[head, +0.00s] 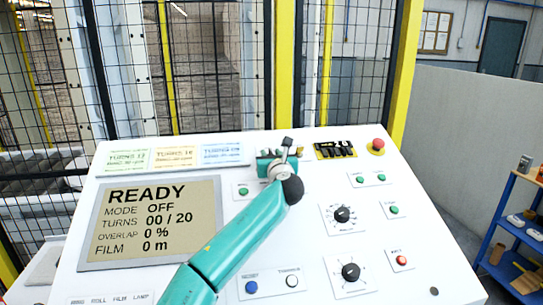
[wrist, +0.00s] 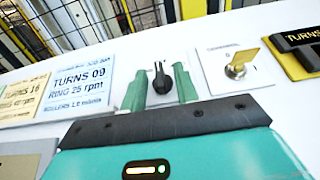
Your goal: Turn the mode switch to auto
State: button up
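The mode switch looks to be the black rotary knob (wrist: 161,82) on the white panel in the wrist view, with its pointer roughly upright. Its label is not readable. My gripper (wrist: 160,88) is open, with one teal finger on each side of the knob and a visible gap on both sides. In the head view my gripper (head: 278,160) is at the top middle of the panel and hides the knob. The display (head: 150,222) reads READY, MODE OFF, TURNS 00 / 20, OVERLAP 0 %, FILM 0 m.
A key switch with a yellow tag (wrist: 243,62) is just right of the knob. A red button (head: 378,145) is at the panel's top right. Two dials (head: 343,214) (head: 350,271) and several buttons are lower right. Recipe cards (head: 174,157) lie left of my gripper. Fencing stands behind.

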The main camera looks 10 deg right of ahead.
grip_shut()
jog(key=shift+a+f+m+h, duration=0.1)
jog(key=shift+a+m+h, duration=0.05)
jog(key=shift+m+h, duration=0.3)
jog(key=shift+a+m+g+h, duration=0.2)
jog(key=shift+m+g+h, duration=0.1)
jog(key=shift+m+h, duration=1.2)
jog(key=shift+w+a+r+m+g+h, duration=0.1)
jog(key=shift+m+g+h, duration=0.55)
jog(key=shift+m+h, duration=0.65)
jog(key=shift+r+m+g+h, duration=0.1)
jog(key=shift+m+g+h, duration=0.55)
jog(key=shift+m+h, duration=0.55)
jog(key=shift+m+g+h, duration=0.75)
jog(key=shift+m+g, duration=0.05)
jog(key=shift+m, duration=0.15)
jog(key=shift+w+a+f+m+g, duration=0.1)
jog(key=shift+f+m+g, duration=0.1)
jog(key=shift+m+g, duration=0.15)
jog(key=shift+o, duration=0.4)
grip_release()
jog(key=shift+f, duration=0.1)
